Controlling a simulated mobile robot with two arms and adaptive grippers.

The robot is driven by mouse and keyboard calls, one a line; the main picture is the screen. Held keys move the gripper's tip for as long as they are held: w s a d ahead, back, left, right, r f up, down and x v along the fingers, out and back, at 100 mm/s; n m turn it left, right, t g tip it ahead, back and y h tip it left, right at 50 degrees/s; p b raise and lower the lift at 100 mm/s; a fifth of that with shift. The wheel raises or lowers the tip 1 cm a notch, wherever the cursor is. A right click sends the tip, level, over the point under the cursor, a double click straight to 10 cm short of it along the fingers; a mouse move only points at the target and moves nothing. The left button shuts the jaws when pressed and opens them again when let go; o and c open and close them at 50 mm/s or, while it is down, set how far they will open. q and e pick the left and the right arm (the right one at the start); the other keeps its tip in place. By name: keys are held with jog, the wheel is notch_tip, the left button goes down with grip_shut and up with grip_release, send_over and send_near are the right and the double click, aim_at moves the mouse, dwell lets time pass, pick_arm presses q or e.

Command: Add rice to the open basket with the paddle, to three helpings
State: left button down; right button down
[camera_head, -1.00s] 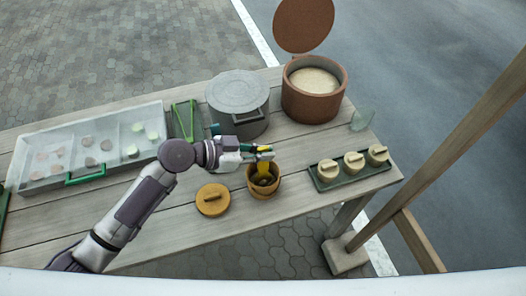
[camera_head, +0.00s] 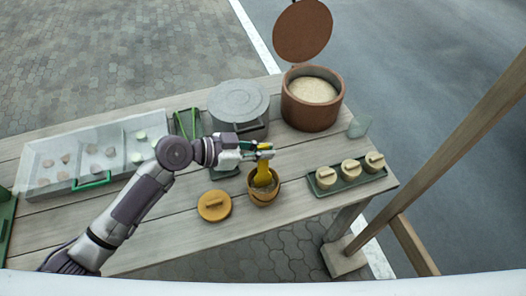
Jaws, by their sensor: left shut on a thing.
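An open basket (camera_head: 263,199) stands near the front edge of the table, its lid off. Some pale stuff shows inside it, but the amount cannot be told. My left gripper (camera_head: 262,152) is shut on a yellow paddle (camera_head: 263,176), just above the basket. The paddle points down, its lower end at or inside the basket mouth. The rice (camera_head: 313,89) fills a brown round tub (camera_head: 311,113) at the back right, whose round lid (camera_head: 302,31) stands raised behind it. My right gripper is not in view.
A round wooden lid (camera_head: 214,205) lies left of the basket. A green tray (camera_head: 347,183) with three small lidded baskets (camera_head: 350,169) is on the right. A grey lidded pot (camera_head: 239,103) stands behind my gripper; a clear-lidded case (camera_head: 72,172) is at left.

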pick_arm(q)
jog(key=shift+r+p, duration=2.55)
jog(key=shift+r, duration=1.6)
jog(key=shift+w, duration=0.1)
